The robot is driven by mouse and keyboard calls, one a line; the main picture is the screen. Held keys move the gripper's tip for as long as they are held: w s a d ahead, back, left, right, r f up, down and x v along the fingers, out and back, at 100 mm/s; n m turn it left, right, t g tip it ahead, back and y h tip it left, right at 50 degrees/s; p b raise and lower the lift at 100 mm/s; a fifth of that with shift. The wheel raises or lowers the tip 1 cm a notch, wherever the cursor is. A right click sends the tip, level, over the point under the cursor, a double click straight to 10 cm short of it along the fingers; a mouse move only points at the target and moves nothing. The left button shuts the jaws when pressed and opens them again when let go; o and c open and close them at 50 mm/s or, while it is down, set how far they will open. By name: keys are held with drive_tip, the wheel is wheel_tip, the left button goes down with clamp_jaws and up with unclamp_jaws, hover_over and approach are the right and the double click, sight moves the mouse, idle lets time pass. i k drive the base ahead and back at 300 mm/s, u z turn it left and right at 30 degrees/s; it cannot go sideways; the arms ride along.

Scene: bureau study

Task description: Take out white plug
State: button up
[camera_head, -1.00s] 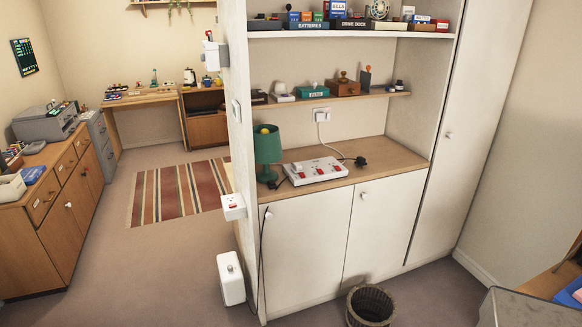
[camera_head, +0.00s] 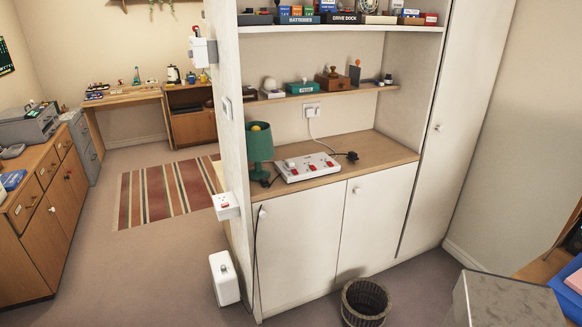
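A white power strip (camera_head: 306,167) with red switches lies on the wooden counter of the built-in cupboard. A white plug-like piece (camera_head: 290,163) sits at its left end; it is too small to tell for sure. Another white plug (camera_head: 313,112) seems to sit in the wall socket (camera_head: 307,108) above, with a white cable running down to the strip. A black plug (camera_head: 352,156) lies on the counter right of the strip. My gripper is not in view.
A green lamp (camera_head: 259,147) stands left of the strip. A socket box (camera_head: 226,206) and a white box (camera_head: 224,278) are on or beside the panel's outer side. A wicker basket (camera_head: 364,302) stands on the floor in front. A grey-topped block (camera_head: 505,301) is at lower right.

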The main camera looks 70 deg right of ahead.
sight(290, 165)
drive_tip(key=z, duration=0.85)
